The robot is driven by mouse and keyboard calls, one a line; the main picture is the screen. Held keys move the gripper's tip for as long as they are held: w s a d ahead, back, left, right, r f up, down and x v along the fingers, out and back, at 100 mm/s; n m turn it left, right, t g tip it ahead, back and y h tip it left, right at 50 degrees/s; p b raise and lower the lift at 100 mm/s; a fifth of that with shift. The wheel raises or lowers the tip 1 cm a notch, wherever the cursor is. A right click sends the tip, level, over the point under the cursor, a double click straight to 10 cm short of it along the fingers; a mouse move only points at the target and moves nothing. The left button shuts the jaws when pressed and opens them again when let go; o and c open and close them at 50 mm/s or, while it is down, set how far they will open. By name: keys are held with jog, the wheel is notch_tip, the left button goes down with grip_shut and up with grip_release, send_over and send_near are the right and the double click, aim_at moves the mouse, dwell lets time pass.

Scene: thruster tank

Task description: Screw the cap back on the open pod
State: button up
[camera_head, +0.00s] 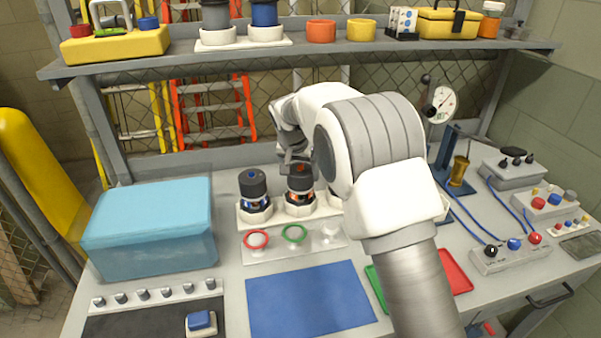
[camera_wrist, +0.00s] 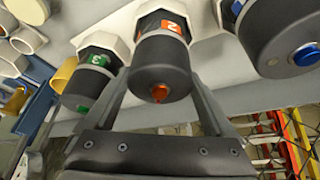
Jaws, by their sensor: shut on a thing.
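A row of dark pods stands in a white rack (camera_head: 325,213) at the back of the bench. The orange-marked pod (camera_head: 300,196), labelled 2, has a dark cap (camera_wrist: 160,62) with an orange tip on its end. My gripper (camera_wrist: 158,82) has one finger on each side of this cap and is shut on it. The cap sits in line with the pod; I cannot tell how tightly it is seated. The blue-tipped pod (camera_head: 253,190) is beside it, and the green-labelled pod (camera_wrist: 92,80) is on its other side, hidden by my arm in the head view.
A tray (camera_head: 270,251) with red and green rings lies before the rack. A blue mat (camera_head: 305,300) is clear. A light-blue box (camera_head: 150,230) stands left; a gauge (camera_head: 440,103) and control boxes (camera_head: 505,253) stand right. A loaded shelf (camera_head: 300,48) hangs above.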

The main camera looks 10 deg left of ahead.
jog(key=m+h+p, duration=0.1)
jog(key=m, duration=0.1)
jog(key=m+p, duration=0.1)
jog(key=m, duration=0.1)
jog(key=shift+r+m+g+h, duration=0.1)
jog(key=shift+m+g+h, duration=0.3)
jog(key=shift+m+g+h+p, duration=0.55)
jog(key=shift+m+p, duration=1.15)
jog(key=shift+m, duration=0.5)
jog(key=shift+m+g+h+p, duration=0.25)
jog(key=shift+m+p, duration=0.35)
jog(key=shift+m, duration=0.2)
jog(key=o, duration=1)
jog(key=shift+c, duration=0.2)
